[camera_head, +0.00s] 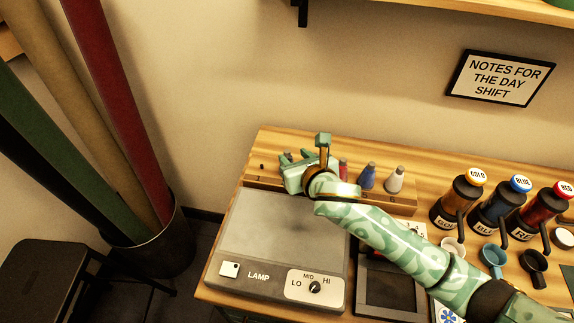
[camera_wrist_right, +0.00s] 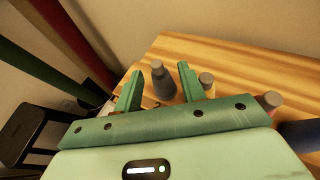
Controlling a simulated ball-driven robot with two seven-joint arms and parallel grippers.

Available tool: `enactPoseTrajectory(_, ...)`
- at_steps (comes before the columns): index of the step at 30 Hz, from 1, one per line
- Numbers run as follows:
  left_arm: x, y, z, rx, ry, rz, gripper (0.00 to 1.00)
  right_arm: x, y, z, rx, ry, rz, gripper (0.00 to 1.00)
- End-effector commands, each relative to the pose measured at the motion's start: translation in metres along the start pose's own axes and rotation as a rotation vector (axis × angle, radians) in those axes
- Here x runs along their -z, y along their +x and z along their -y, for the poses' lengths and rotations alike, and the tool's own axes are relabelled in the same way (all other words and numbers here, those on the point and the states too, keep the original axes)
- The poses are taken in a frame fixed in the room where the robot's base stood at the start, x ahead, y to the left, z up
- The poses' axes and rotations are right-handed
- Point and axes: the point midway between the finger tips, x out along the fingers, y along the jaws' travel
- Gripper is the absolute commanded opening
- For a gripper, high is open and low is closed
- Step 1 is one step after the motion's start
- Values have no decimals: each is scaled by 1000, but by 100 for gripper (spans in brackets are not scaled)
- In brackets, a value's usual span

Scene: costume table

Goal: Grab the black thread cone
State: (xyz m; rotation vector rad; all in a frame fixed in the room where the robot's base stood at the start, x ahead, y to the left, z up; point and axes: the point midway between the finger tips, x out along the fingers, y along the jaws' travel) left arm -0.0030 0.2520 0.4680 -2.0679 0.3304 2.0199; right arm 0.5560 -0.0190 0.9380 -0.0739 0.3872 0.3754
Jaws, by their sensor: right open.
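A dark, near-black thread cone (camera_wrist_right: 163,86) with a grey top stands upright between the two fingers of my right gripper (camera_wrist_right: 161,78) in the right wrist view. The fingers are open, with a gap on each side of the cone; its lower part is hidden by the gripper body. In the head view my right gripper (camera_head: 304,158) is over the left part of the wooden cone rack (camera_head: 402,207) and hides most of what stands there. My left gripper is in neither view.
A red cone (camera_head: 343,169), a blue cone (camera_head: 367,177) and a pale grey cone (camera_head: 394,180) stand to the right on the rack. The lamp box (camera_head: 262,232) lies in front. Labelled bottles (camera_head: 457,199) and small cups (camera_head: 493,257) stand further right.

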Motion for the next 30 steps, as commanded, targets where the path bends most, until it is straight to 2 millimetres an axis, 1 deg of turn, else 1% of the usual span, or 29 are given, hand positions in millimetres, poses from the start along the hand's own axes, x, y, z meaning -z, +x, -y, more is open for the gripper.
enactPoseTrajectory(1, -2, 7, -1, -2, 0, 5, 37, 4, 8, -1, 0, 2, -2, 40)
enactPoseTrajectory(3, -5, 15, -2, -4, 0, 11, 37, 6, 22, -4, 0, 4, -2, 40)
enactPoseTrajectory(7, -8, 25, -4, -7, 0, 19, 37, 6, 41, -5, 1, 1, -2, 40)
enactPoseTrajectory(10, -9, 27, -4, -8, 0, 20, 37, 5, 48, -4, 0, 0, -2, 40)
enactPoseTrajectory(16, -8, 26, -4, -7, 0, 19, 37, 2, 48, -4, 0, -1, 0, 40)
enactPoseTrajectory(17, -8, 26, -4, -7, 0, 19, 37, 2, 48, -4, 0, -1, 0, 38)
enactPoseTrajectory(18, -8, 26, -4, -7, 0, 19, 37, 2, 48, -4, 0, -1, 0, 26)
enactPoseTrajectory(21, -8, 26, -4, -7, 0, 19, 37, 2, 48, -4, 0, -1, -1, 0)
enactPoseTrajectory(30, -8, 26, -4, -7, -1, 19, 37, 4, 48, -4, 0, -1, -4, 0)
